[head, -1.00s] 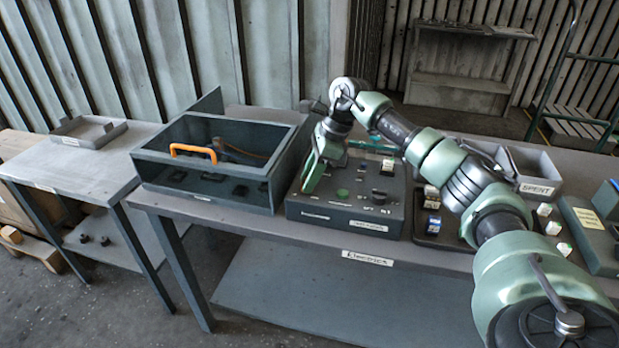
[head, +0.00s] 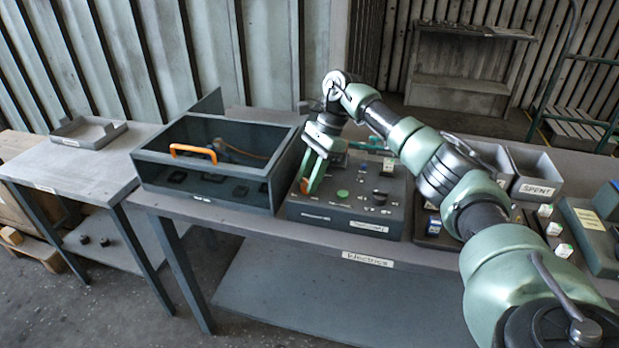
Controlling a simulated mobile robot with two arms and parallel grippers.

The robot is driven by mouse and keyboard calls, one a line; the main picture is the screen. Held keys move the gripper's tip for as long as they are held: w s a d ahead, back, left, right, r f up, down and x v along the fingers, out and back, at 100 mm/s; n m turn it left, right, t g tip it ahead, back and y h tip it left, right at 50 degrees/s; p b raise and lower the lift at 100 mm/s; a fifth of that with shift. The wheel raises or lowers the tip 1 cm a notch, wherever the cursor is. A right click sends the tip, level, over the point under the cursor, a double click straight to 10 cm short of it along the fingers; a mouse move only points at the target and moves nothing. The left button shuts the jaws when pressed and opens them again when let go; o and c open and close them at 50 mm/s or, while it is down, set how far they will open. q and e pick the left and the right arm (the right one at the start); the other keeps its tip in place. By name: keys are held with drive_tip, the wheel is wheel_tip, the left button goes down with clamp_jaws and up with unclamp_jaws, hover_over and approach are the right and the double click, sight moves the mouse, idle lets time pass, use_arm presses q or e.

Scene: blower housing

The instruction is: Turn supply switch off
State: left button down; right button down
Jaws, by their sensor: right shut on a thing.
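A dark grey control box (head: 345,205) stands on the bench labelled Electrics. Its top carries a green button (head: 342,195), a black knob (head: 380,197) and small white-marked parts. My right gripper (head: 308,186) reaches down over the box's left part, its fingers tilted. It is shut on a small orange-red part at the left of the panel, which I take to be the supply switch (head: 304,187). The fingers hide much of this part, so its position cannot be read. The box's labels are too small to read. My left gripper is not in view.
A dark clear-topped case (head: 225,190) with an orange handle (head: 193,153) stands close to the box's left. Trays with small blocks and a bin marked SPENT (head: 537,189) are at the right. A side table (head: 75,160) holds a shallow tray (head: 88,131).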

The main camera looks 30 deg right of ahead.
drive_tip(key=c, duration=1.1)
unclamp_jaws()
drive_tip(key=b+v, duration=0.1)
drive_tip(key=v, duration=0.7)
drive_tip(key=shift+w, duration=0.1)
drive_tip(key=shift+f, duration=0.1)
